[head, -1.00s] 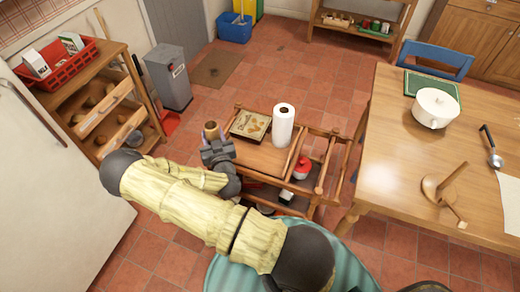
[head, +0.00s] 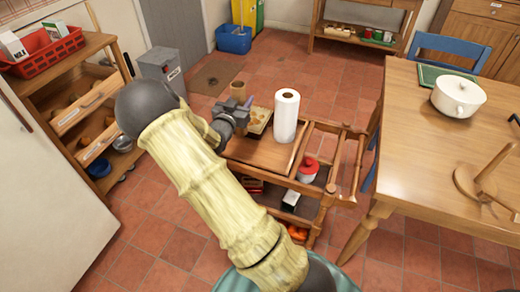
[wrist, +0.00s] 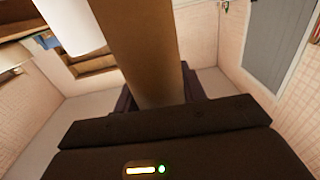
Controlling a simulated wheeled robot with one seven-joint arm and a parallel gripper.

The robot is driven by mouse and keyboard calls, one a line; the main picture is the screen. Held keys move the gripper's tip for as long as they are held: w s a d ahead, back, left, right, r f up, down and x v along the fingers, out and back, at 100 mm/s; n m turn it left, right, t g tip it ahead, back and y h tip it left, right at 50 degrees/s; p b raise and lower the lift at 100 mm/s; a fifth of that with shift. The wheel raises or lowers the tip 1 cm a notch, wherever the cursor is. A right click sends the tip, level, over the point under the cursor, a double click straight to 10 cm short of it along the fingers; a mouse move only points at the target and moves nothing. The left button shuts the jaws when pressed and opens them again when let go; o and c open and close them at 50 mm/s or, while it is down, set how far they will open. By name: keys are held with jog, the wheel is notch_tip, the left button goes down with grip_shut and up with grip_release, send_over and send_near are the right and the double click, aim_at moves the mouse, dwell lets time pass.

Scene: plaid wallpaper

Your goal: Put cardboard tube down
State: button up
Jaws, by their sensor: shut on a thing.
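The brown cardboard tube (wrist: 143,45) rises upright between my gripper's fingers (wrist: 155,100) in the wrist view. My gripper is over the left end of the wooden trolley (head: 262,153). The tube's lower end is hidden behind my gripper and arm, so I cannot tell whether it touches the trolley top.
A white paper roll (head: 286,115) stands on the trolley, right of my gripper. A red-lidded jar (head: 308,168) sits lower down. The table (head: 412,140) stands to the right, with a white pot (head: 458,96).

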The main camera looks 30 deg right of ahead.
jog(key=shift+d+f+g, duration=0.25)
jog(key=shift+d+g, duration=0.05)
jog(key=shift+d, duration=0.05)
jog(key=shift+d+r, duration=0.15)
jog(key=shift+r, duration=0.05)
jog(key=shift+f, duration=0.15)
notch_tip(320, 180, down, 6)
jog(key=b, duration=0.1)
jog(key=shift+f, duration=0.1)
jog(key=shift+f+b, duration=0.55)
jog(key=shift+f, duration=1.25)
